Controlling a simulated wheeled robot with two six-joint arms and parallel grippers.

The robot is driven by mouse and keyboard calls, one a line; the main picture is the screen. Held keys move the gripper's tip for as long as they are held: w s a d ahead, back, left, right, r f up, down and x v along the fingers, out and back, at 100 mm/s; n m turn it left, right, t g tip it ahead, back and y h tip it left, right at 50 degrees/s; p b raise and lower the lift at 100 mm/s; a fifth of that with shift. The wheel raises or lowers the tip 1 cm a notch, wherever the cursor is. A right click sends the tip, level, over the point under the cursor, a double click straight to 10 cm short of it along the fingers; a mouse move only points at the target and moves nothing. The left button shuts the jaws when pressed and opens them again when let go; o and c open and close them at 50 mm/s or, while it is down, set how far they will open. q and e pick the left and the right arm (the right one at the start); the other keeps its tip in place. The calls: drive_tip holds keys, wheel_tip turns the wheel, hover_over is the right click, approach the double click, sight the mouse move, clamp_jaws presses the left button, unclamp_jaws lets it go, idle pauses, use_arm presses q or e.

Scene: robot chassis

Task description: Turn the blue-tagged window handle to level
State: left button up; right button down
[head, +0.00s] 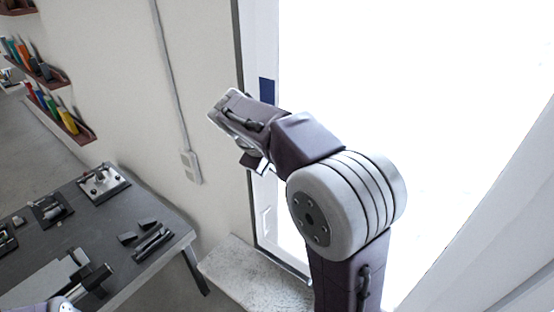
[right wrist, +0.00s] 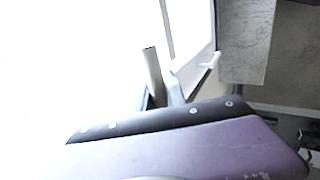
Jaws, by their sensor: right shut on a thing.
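The blue tag (head: 267,91) is on the white window frame, just above my right gripper in the head view. My right gripper (head: 260,166) is at the frame below the tag and is shut on the window handle, which it and my wrist hide in the head view. In the right wrist view, a grey bar of the handle (right wrist: 153,68) sticks out past the dark edge of my purple gripper (right wrist: 190,135). I cannot tell from these views how far the handle is from level. My left gripper is not in view.
A second, white handle (head: 266,221) is lower on the frame; it also shows in the right wrist view (right wrist: 209,61). A pale stone sill (head: 240,268) lies below. A dark workbench (head: 170,222) with tools stands at the left. A wall socket (head: 190,166) is between.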

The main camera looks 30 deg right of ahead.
drive_tip(key=shift+r, duration=0.15)
drive_tip(key=c, duration=1.6)
unclamp_jaws()
drive_tip(key=shift+c, duration=0.2)
drive_tip(key=shift+a, duration=0.1)
drive_tip(key=b+v, duration=0.1)
drive_tip(key=v, duration=0.7)
drive_tip(key=shift+r+b, duration=0.3)
drive_tip(key=shift+r, duration=0.1)
drive_tip(key=shift+a, duration=0.1)
drive_tip(key=shift+a, duration=0.1)
